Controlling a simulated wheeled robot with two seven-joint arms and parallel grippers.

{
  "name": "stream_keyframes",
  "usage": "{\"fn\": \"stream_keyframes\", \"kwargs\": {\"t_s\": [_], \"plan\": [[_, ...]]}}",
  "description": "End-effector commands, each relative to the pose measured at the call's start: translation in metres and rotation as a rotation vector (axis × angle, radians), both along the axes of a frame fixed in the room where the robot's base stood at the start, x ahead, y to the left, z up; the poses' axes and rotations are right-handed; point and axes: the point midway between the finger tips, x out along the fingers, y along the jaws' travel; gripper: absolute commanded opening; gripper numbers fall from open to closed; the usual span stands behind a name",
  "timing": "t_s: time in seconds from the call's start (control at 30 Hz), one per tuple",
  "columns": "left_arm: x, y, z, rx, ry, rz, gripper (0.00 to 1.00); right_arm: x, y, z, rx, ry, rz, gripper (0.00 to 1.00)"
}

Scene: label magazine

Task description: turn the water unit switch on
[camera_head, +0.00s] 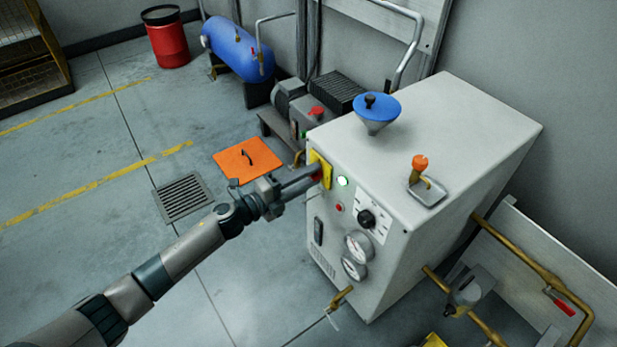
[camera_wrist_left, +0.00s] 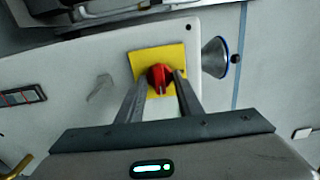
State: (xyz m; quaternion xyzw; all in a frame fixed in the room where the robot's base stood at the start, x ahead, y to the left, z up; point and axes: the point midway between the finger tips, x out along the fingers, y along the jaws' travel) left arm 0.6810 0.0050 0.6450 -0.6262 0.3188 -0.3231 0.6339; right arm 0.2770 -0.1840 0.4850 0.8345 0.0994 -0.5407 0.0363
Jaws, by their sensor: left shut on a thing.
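The water unit (camera_head: 462,120) is a light grey cabinet right of centre in the head view. Its switch is a red rotary knob (camera_wrist_left: 159,77) on a yellow plate (camera_wrist_left: 171,58), seen in the left wrist view. The yellow plate also shows in the head view (camera_head: 325,169) at the upper left of the front panel, where my gripper partly hides the knob. My left gripper (camera_head: 318,174) reaches in from the left and is shut on the red knob, one finger on each side. A green lamp (camera_head: 342,182) beside the plate looks lit. My right gripper is not in view.
The front panel also holds a red button (camera_head: 339,207), a black selector (camera_head: 366,219) and two gauges (camera_head: 358,246). A blue funnel (camera_head: 376,108) and an orange knob (camera_head: 419,162) stand on top. An orange floor hatch (camera_head: 247,162) and blue tank (camera_head: 238,50) lie behind.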

Motion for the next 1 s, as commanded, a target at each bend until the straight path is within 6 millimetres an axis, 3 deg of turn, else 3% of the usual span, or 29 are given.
{"fn": "stream_keyframes", "kwargs": {"t_s": [0.33,0.37,0.4,0.43,0.77,1.0], "plan": [[-0.001,0.0,-0.002,0.005,-0.001,-0.001,0.1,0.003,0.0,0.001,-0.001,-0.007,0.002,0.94],[-0.001,0.0,-0.002,0.005,-0.001,-0.001,0.37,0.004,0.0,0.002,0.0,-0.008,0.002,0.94],[-0.001,0.0,-0.002,0.005,-0.001,-0.001,0.47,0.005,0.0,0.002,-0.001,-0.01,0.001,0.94],[-0.001,0.0,-0.002,0.005,-0.001,-0.001,0.5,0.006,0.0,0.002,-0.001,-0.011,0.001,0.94],[-0.001,0.001,-0.001,0.003,-0.002,0.0,0.5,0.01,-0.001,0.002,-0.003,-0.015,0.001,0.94],[-0.009,0.013,-0.001,0.003,0.0,0.0,0.5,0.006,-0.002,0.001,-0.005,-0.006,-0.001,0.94]]}}
